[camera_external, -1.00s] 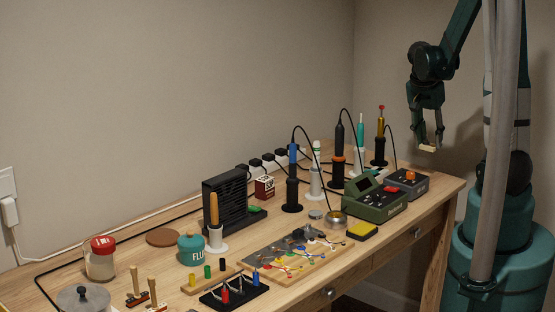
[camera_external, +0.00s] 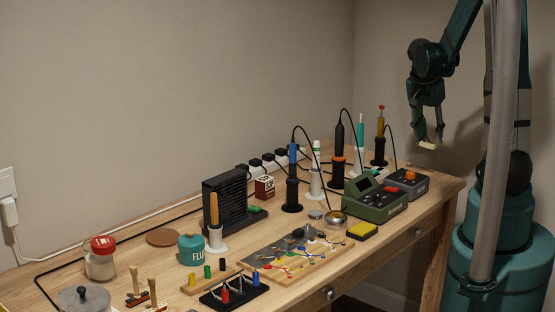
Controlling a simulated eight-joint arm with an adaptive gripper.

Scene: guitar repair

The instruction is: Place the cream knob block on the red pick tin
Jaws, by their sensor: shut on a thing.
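My gripper (camera_external: 428,141) points down near the bench's right end, high above the floor and beside the grey box. It is shut on a small cream block (camera_external: 428,146), the cream knob block, which hangs clear of the bench. A small dark red tin (camera_external: 264,188) with white marks stands toward the back of the bench, right of the black slatted unit. It may be the red pick tin; its lettering is too small to read. My gripper is far to the right of it.
Upright irons in stands (camera_external: 292,185) rise between the tin and my gripper. A green station (camera_external: 375,202) and a grey box (camera_external: 407,183) stand at the right. The black slatted unit (camera_external: 222,198) is left of the tin. Cables arch above the bench (camera_external: 440,188).

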